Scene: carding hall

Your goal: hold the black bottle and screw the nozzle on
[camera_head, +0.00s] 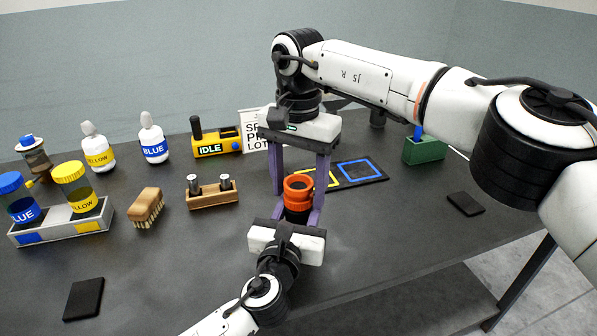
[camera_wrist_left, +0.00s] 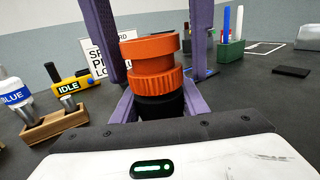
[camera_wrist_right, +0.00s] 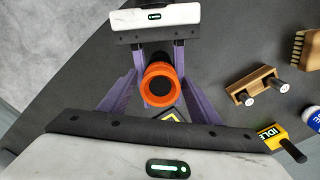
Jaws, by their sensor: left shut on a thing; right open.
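The black bottle (camera_wrist_left: 160,106) stands upright with its lower part hidden; my left gripper (camera_head: 297,211) is shut on it from the near side. The orange nozzle (camera_head: 298,186) sits on top of the bottle, with a ribbed lower ring and a dark round opening. It also shows in the left wrist view (camera_wrist_left: 155,80) and the right wrist view (camera_wrist_right: 157,82). How far it is threaded cannot be told. My right gripper (camera_head: 299,184) comes from above, open, with one purple finger on either side of the nozzle.
A mat (camera_head: 372,172) with yellow and blue outlines lies behind the bottle. A wooden block with metal pins (camera_head: 212,198), a brush (camera_head: 146,207), a yellow IDLE box (camera_head: 217,143) and a tray with jars (camera_head: 62,228) stand left. A green holder (camera_head: 425,149) stands right. The front table is mostly clear.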

